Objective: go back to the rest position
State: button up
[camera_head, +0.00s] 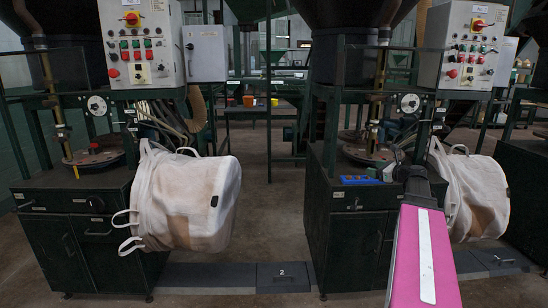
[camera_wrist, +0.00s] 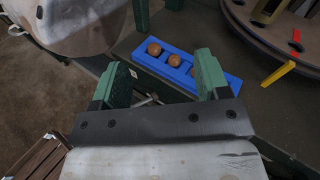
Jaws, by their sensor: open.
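My gripper (camera_wrist: 163,78) shows in the wrist view with its two green fingers spread apart. I see nothing held between them. Beyond the fingers lies a blue tray (camera_wrist: 233,82) with round brown balls in it. In the head view my arm reaches forward at the right, and its dark end with the gripper (camera_head: 402,165) is above the right machine's bench, close to the right of the blue tray (camera_head: 358,180). The fingers are too small there to make out clearly.
A white bulk bag (camera_head: 183,203) hangs at the left machine and another (camera_head: 478,192) at the right one, just right of my arm. A round plate with a yellow part (camera_wrist: 278,74) is at the wrist view's upper right. Floor between the machines (camera_head: 265,220) is clear.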

jog(key=s+a+f+n+g, duration=0.1)
jog(key=a+f+n, duration=0.1)
jog(key=a+f, duration=0.1)
jog(key=s+a+f+n+g, duration=0.1)
jog(key=a+f, duration=0.2)
jog(key=s+a+f+n+g, duration=0.1)
jog(key=a+f+n, duration=0.1)
jog(key=a+f, duration=0.1)
jog(key=shift+a+n+g+h, duration=0.1)
jog(key=shift+n+g+h, duration=0.2)
jog(key=shift+h, duration=0.1)
jog(key=s+a+f+n+g+h, duration=0.4)
jog(key=s+a+f+n, duration=0.3)
jog(key=s+f+n, duration=0.3)
jog(key=s+a+f+n+g+h, duration=0.4)
jog(key=s+a+f+n, duration=0.4)
jog(key=s+f+n, duration=0.3)
jog(key=shift+s+f+g+h, duration=0.25)
jog(key=shift+g+h, duration=0.15)
jog(key=shift+g, duration=0.4)
jog(key=shift+w, duration=0.1)
